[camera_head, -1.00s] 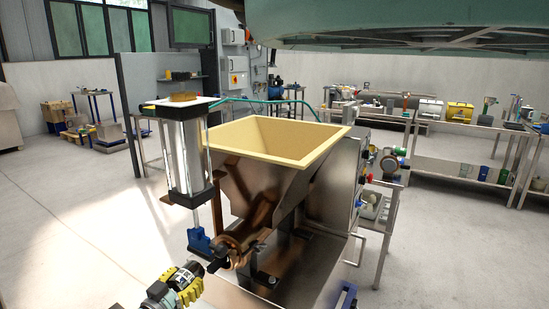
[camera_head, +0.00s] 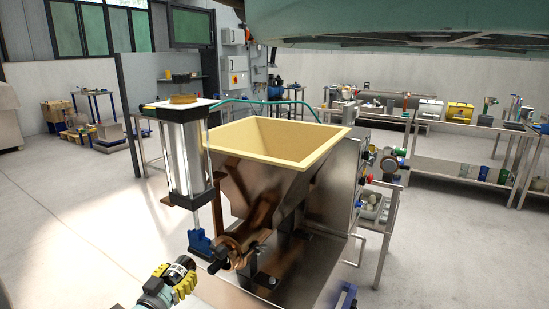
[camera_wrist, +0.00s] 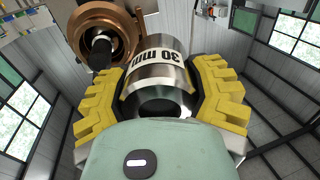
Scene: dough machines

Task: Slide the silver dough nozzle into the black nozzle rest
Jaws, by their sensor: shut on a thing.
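The silver nozzle (camera_wrist: 160,72), marked "30 mm", is between the yellow finger pads of my gripper (camera_wrist: 163,85) in the wrist view. My gripper is shut on it. In the head view, my gripper (camera_head: 174,277) is at the bottom, left of the machine, and the nozzle (camera_head: 182,263) shows between its pads. The nozzle is apart from the copper-coloured machine outlet (camera_head: 236,251), which has a dark rod sticking out. I cannot make out the black nozzle rest in either view.
The dough machine with its cream-rimmed hopper (camera_head: 302,157) stands in the middle. A blue foot piece (camera_head: 199,243) sits beside its outlet. The outlet (camera_wrist: 95,30) is close beyond the nozzle in the wrist view. Open floor (camera_head: 75,240) lies to the left; workbenches (camera_head: 455,170) stand behind right.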

